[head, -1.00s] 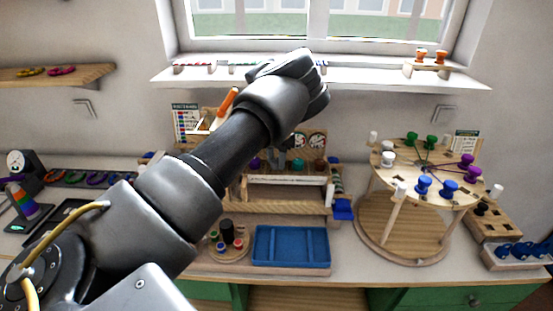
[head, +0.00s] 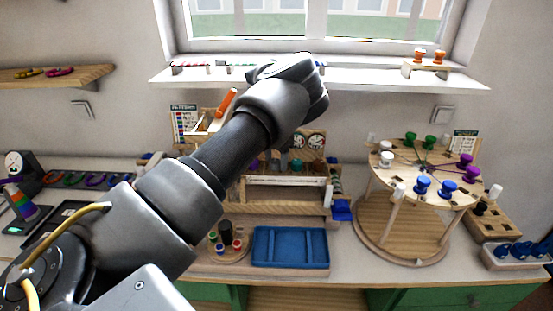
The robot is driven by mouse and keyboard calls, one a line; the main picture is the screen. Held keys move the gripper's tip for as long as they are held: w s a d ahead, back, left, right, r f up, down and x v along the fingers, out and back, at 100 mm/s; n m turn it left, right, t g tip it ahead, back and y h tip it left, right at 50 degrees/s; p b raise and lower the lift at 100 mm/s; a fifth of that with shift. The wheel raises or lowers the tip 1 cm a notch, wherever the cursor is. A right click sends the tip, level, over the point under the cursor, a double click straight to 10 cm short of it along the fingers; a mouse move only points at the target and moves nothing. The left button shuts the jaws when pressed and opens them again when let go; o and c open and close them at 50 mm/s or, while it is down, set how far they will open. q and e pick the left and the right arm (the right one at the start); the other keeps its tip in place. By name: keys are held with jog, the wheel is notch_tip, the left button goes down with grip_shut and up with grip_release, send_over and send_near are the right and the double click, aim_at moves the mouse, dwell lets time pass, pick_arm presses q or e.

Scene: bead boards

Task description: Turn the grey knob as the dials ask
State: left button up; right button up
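Two round white dials (head: 306,141) with dark and red marks stand on the wooden stand at the back centre. A teal knob (head: 297,166) sits below them, with a brown knob to its right and a purple one to its left, partly hidden. I cannot make out the grey knob; my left arm covers part of that row. My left gripper (head: 281,154) is at the knob row beneath my bent wrist, mostly hidden, and its fingers are too unclear to tell open from shut. My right gripper is not in view.
A blue tray (head: 291,247) lies in front of the stand. A round wooden table (head: 425,176) with coloured spools stands at the right. A pattern card (head: 184,121) stands left of the stand. A shelf (head: 350,77) runs under the window.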

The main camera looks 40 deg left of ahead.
aim_at(276, 161)
pick_arm(q)
jog(key=shift+s, duration=0.1)
jog(key=shift+a+r, duration=0.1)
jog(key=shift+r, duration=0.15)
notch_tip(276, 161, up, 10)
jog(key=b, duration=0.1)
jog(key=shift+r, duration=0.15)
dwell(0.4)
